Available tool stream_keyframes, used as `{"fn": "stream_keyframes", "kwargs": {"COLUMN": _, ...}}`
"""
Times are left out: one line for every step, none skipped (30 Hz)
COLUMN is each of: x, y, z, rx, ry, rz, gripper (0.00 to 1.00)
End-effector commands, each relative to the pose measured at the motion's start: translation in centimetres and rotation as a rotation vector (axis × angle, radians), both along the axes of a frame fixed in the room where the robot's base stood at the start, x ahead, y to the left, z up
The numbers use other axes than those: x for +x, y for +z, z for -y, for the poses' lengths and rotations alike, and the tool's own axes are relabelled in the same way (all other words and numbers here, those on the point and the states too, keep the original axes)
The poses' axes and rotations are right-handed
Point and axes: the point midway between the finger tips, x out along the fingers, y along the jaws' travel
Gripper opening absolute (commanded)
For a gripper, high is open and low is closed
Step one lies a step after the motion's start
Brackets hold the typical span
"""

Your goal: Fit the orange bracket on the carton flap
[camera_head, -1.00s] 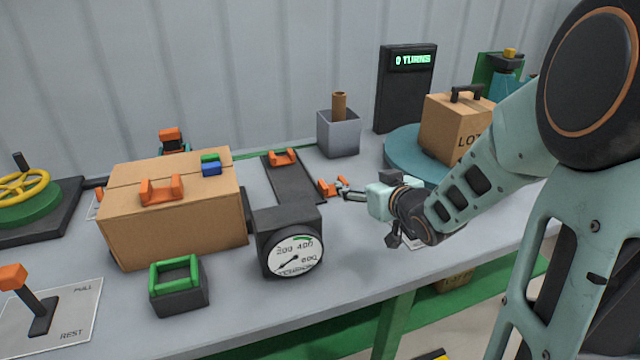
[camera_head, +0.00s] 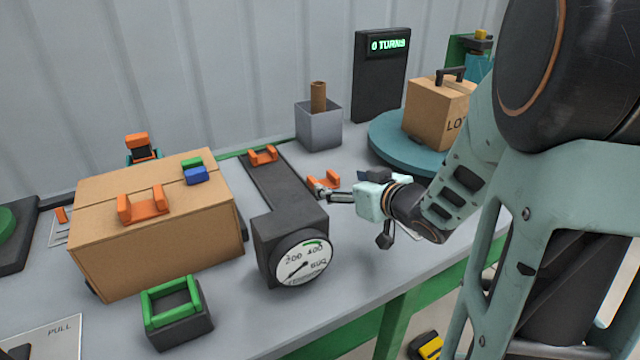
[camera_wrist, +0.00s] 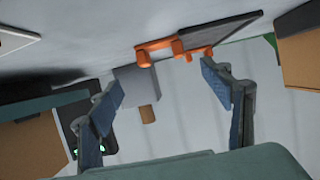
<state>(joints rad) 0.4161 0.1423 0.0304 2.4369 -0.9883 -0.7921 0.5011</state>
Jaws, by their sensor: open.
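One orange bracket (camera_head: 323,182) lies on the table right of the gauge block, close to my fingertips. My gripper (camera_head: 328,193) is open and empty, low over the table on the near right side of that bracket. In the wrist view, orange bracket parts (camera_wrist: 165,48) show just beyond the open fingers (camera_wrist: 163,78); I cannot tell exactly where one bracket ends and another begins. The brown carton (camera_head: 160,245) stands at left. A second orange bracket (camera_head: 143,206) sits on its top, beside green and blue clips (camera_head: 196,175).
A third orange bracket (camera_head: 263,155) sits on the dark bar behind the gauge (camera_head: 303,261). A grey bin (camera_head: 319,128) stands behind, and a turntable (camera_head: 385,140) with a handled box (camera_head: 436,112) at right. A green-topped block (camera_head: 177,312) stands in front of the carton.

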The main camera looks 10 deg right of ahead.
Motion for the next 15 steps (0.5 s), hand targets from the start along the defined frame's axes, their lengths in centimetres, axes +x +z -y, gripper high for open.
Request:
{"fn": "stream_keyframes", "kwargs": {"x": 0.7, "y": -0.6, "z": -0.2, "rx": -0.001, "ry": 0.001, "rz": 0.000, "gripper": 0.72}}
{"fn": "stream_keyframes", "kwargs": {"x": 1.0, "y": -0.7, "z": -0.3, "rx": -0.001, "ry": 0.001, "rz": -0.001, "gripper": 0.72}}
{"fn": "stream_keyframes", "kwargs": {"x": 1.4, "y": -0.8, "z": -0.5, "rx": -0.001, "ry": 0.000, "rz": -0.001, "gripper": 0.72}}
{"fn": "stream_keyframes", "kwargs": {"x": 1.6, "y": -0.9, "z": -0.5, "rx": -0.001, "ry": 0.000, "rz": -0.001, "gripper": 0.72}}
{"fn": "stream_keyframes", "kwargs": {"x": 1.8, "y": -0.9, "z": -0.6, "rx": -0.001, "ry": 0.000, "rz": 0.000, "gripper": 0.72}}
{"fn": "stream_keyframes", "kwargs": {"x": 2.0, "y": -1.0, "z": -0.7, "rx": -0.001, "ry": 0.000, "rz": 0.000, "gripper": 0.72}}
{"fn": "stream_keyframes", "kwargs": {"x": 2.1, "y": -1.1, "z": -0.7, "rx": -0.001, "ry": 0.000, "rz": 0.000, "gripper": 0.72}}
{"fn": "stream_keyframes", "kwargs": {"x": 2.3, "y": -1.2, "z": -0.9, "rx": -0.001, "ry": 0.001, "rz": 0.000, "gripper": 0.72}}
{"fn": "stream_keyframes", "kwargs": {"x": 2.7, "y": -1.5, "z": -1.0, "rx": 0.000, "ry": 0.001, "rz": 0.000, "gripper": 0.72}}
{"fn": "stream_keyframes", "kwargs": {"x": 3.0, "y": -1.7, "z": -1.2, "rx": 0.000, "ry": 0.001, "rz": 0.000, "gripper": 0.72}}
{"fn": "stream_keyframes", "kwargs": {"x": 3.4, "y": -1.9, "z": -1.4, "rx": 0.000, "ry": 0.002, "rz": 0.000, "gripper": 0.72}}
{"fn": "stream_keyframes", "kwargs": {"x": 4.0, "y": -2.3, "z": -1.7, "rx": 0.000, "ry": 0.002, "rz": -0.001, "gripper": 0.72}}
{"fn": "stream_keyframes", "kwargs": {"x": 4.4, "y": -2.5, "z": -1.9, "rx": 0.001, "ry": 0.002, "rz": 0.000, "gripper": 0.72}}
{"fn": "stream_keyframes", "kwargs": {"x": 4.8, "y": -2.6, "z": -2.0, "rx": -0.001, "ry": 0.001, "rz": 0.000, "gripper": 0.72}}
{"fn": "stream_keyframes", "kwargs": {"x": 5.3, "y": -2.8, "z": -2.1, "rx": -0.001, "ry": 0.000, "rz": -0.001, "gripper": 0.72}}
